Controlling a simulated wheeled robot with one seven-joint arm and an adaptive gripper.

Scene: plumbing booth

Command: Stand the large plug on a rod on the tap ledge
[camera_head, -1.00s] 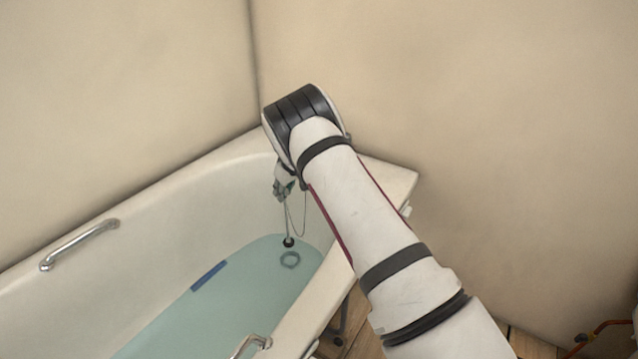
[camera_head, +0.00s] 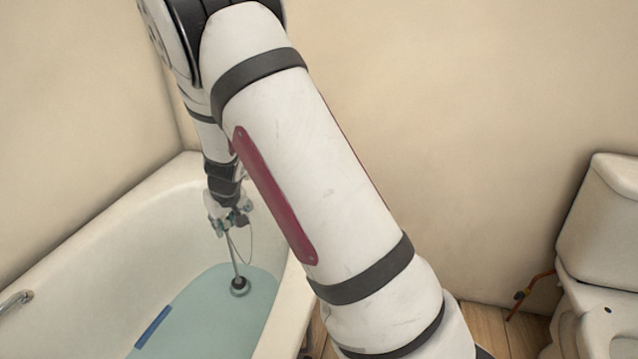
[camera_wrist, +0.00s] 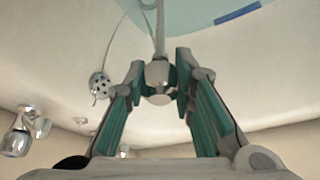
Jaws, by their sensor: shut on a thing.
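The plug (camera_head: 239,287) is a dark disc at the foot of a thin grey rod (camera_head: 235,262). It shows at the pale blue water, with a light ring around it; I cannot tell whether it touches the drain. My gripper (camera_head: 230,219) is above it, shut on the rod's top. In the wrist view, the rounded silver knob (camera_wrist: 158,74) of the rod lies between the green-padded fingers (camera_wrist: 161,80), and the plug is out of that picture. The tap ledge is mostly hidden behind my arm in the head view; taps (camera_wrist: 18,141) show at the wrist view's lower left.
A thin chain (camera_head: 250,247) hangs beside the rod. A round perforated overflow plate (camera_wrist: 99,85) is on the tub wall. The white bathtub (camera_head: 95,245) has a grab handle (camera_head: 15,301) at left. A toilet (camera_head: 605,260) stands at right.

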